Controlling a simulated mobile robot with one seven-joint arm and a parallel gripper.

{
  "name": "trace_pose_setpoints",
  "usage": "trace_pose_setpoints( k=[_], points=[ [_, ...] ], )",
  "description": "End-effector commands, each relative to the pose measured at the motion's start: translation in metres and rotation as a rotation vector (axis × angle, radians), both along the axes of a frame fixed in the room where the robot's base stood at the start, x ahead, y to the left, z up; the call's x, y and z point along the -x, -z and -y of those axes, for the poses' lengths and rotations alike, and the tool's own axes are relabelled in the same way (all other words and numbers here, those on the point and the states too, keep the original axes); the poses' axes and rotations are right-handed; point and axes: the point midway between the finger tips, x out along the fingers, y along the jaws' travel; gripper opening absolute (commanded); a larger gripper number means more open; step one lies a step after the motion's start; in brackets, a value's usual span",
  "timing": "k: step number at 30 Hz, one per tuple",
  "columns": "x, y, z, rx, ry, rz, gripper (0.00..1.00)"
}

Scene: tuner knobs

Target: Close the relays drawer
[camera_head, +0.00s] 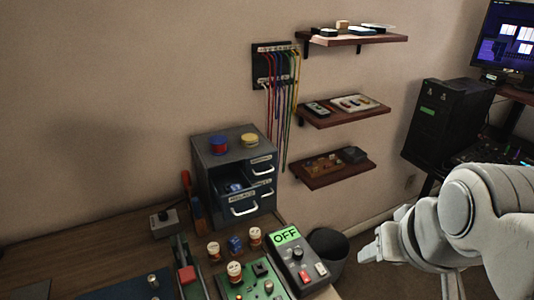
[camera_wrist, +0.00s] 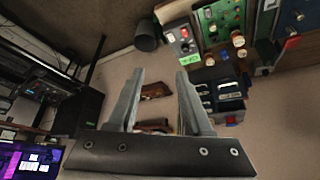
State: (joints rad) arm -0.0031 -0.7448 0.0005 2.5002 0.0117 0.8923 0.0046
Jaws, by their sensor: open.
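A dark grey drawer cabinet (camera_head: 203,166) stands on the bench against the wall. Its lower drawer (camera_head: 242,205) is pulled out toward the front, with blue things visible inside. Its label is too small to read surely as relays. The upper drawers (camera_head: 262,162) sit farther back, with silver handles. The cabinet also shows upside down in the wrist view (camera_wrist: 222,92), to the right of my fingers. My gripper (camera_head: 370,252) is open and empty, well to the right of the cabinet, and its two fingers show in the wrist view (camera_wrist: 158,82).
A dark bin (camera_head: 328,246) stands between bench and gripper.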

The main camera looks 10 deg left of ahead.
Motion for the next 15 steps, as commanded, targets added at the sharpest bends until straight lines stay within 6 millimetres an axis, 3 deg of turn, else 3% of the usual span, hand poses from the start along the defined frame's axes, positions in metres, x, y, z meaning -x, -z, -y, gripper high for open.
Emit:
trace_pose_setpoints(
  k=[1,4,8,12,15],
  points=[
    [-0.004,0.000,-0.006,-0.023,0.001,-0.001,0.40],
    [-0.018,0.001,-0.031,-0.126,0.022,0.000,0.22],
    [-0.045,0.003,-0.080,-0.343,0.110,-0.007,0.00],
    [-0.072,0.010,-0.127,-0.574,0.289,-0.037,0.00],
    [-0.086,0.019,-0.149,-0.694,0.440,-0.064,0.00]
  ],
)
